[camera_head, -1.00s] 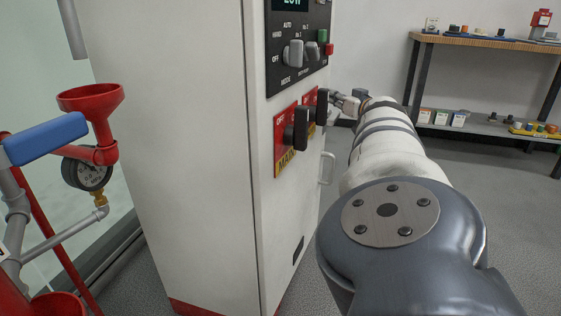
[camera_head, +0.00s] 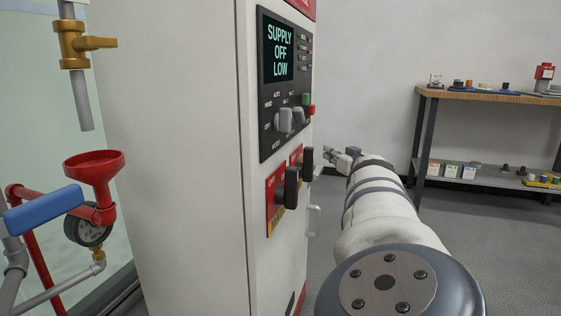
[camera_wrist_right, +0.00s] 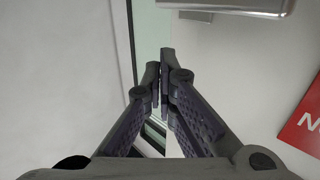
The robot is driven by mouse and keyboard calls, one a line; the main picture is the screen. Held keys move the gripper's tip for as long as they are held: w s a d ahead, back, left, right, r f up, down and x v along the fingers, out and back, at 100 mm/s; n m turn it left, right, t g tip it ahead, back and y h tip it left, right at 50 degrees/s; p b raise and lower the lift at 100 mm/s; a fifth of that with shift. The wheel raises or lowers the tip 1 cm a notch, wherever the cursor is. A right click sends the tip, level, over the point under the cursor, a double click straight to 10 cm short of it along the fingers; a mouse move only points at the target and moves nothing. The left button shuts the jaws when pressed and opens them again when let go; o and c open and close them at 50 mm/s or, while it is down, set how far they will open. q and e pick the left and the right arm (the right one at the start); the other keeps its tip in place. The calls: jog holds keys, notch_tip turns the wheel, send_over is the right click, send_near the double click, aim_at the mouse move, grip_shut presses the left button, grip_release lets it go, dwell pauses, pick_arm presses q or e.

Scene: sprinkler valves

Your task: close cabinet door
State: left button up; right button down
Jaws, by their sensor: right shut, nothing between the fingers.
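The white cabinet (camera_head: 175,150) stands left of centre in the head view. Its front door (camera_head: 254,195) faces right and carries a dark control panel (camera_head: 288,85), black rotary handles on red plates and a pale pull handle (camera_head: 314,221). How far the door stands from its frame cannot be told. My right gripper (camera_head: 330,153) is just beyond the door's far side, partly hidden by its wrist. In the right wrist view my right gripper (camera_wrist_right: 160,68) is shut and empty, in front of a pale vertical edge strip. Contact with the door cannot be told. My left gripper is out of view.
A red funnel (camera_head: 94,167), a gauge (camera_head: 87,229) and a blue-handled valve (camera_head: 44,209) stand left of the cabinet. A wooden-topped shelf (camera_head: 480,94) stands at the back right. Grey floor (camera_head: 480,235) is clear before it. A red sign (camera_wrist_right: 302,122) shows in the wrist view.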

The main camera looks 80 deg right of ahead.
pick_arm(q)
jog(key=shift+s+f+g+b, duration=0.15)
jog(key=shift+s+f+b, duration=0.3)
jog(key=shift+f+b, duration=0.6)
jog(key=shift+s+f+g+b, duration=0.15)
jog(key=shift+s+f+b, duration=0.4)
jog(key=shift+b, duration=0.8)
pick_arm(e)
jog(key=s+a, duration=0.1)
jog(key=s, duration=0.9)
jog(key=shift+s+a, duration=0.15)
jog(key=shift+a, duration=0.2)
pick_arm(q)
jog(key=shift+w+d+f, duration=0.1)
